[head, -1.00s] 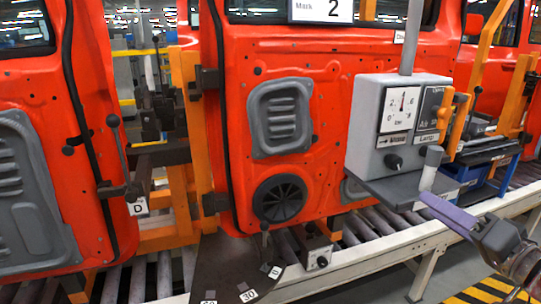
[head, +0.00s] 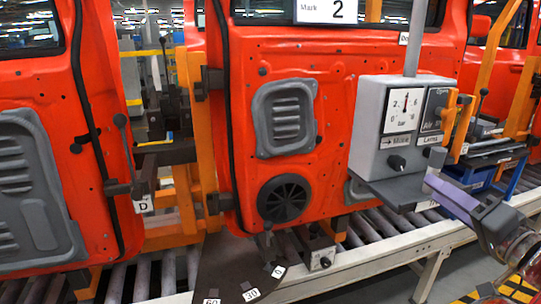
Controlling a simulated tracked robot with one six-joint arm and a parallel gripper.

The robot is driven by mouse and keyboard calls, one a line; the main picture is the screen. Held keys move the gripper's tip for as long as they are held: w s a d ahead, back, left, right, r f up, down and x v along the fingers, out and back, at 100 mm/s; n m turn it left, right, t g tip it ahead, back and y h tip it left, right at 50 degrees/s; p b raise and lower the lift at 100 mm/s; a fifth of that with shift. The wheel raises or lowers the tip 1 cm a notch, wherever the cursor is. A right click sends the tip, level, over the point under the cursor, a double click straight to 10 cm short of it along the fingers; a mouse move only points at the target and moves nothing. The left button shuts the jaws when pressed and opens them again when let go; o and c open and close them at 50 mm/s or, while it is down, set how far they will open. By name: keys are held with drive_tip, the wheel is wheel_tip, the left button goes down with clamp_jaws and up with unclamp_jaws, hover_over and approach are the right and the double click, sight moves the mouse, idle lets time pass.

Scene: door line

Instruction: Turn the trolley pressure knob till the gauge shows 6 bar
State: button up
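The grey trolley control box (head: 366,110) stands right of centre on a pole. Its white gauge (head: 403,110) is marked bar, and the needle points about straight up, right of the 2; the exact reading is too small to tell. The black pressure knob (head: 396,162) is on the front face below the gauge, with a pale mark on it. My gripper (head: 432,184) comes in from the lower right, right of and below the knob and apart from it. Its fingers are seen nearly edge-on, so their opening is unclear.
A grey upright cylinder (head: 435,158) stands at the box's right corner, close to my gripper. An orange handle (head: 448,112) is on the box's right side. A shelf (head: 385,192) juts out under the box. Red doors (head: 335,100) hang behind, above a roller conveyor (head: 390,228).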

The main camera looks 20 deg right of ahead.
sight(401, 166)
drive_tip(key=shift+w+d, duration=0.15)
drive_tip(key=shift+w, duration=5.85)
drive_tip(key=shift+c, duration=0.5)
drive_tip(key=c, duration=0.7)
drive_tip(key=shift+o, duration=0.2)
